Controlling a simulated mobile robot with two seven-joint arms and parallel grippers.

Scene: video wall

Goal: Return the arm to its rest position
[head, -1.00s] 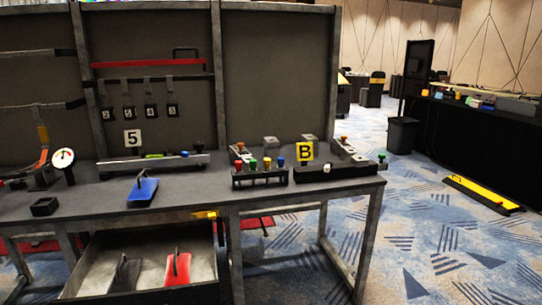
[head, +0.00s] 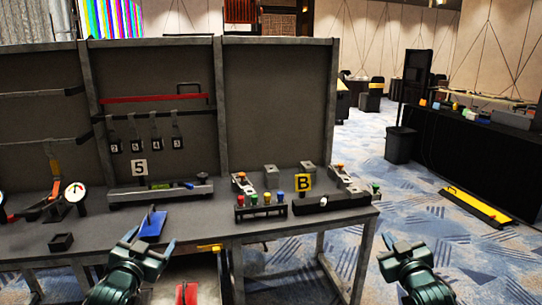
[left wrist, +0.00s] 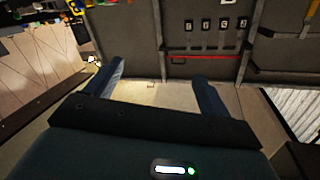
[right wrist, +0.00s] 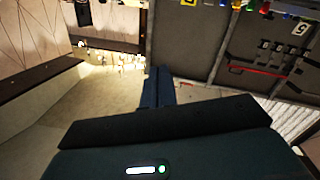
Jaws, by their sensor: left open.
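My left gripper (head: 148,245) is in front of the workbench at the lower left of the head view. In the left wrist view its two fingers (left wrist: 158,78) stand wide apart with nothing between them. My right gripper (head: 400,247) is at the lower right of the head view, over the carpet to the right of the bench. In the right wrist view its two fingers (right wrist: 158,74) lie side by side, closed, with no object seen in them. Both forearms come up from the bottom edge of the head view.
The workbench (head: 215,233) holds a blue-handled tool (head: 151,226), a small black box (head: 61,242) and a rack of coloured knobs (head: 260,211). An open drawer with a red item (head: 187,293) is below, partly hidden by my left arm.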

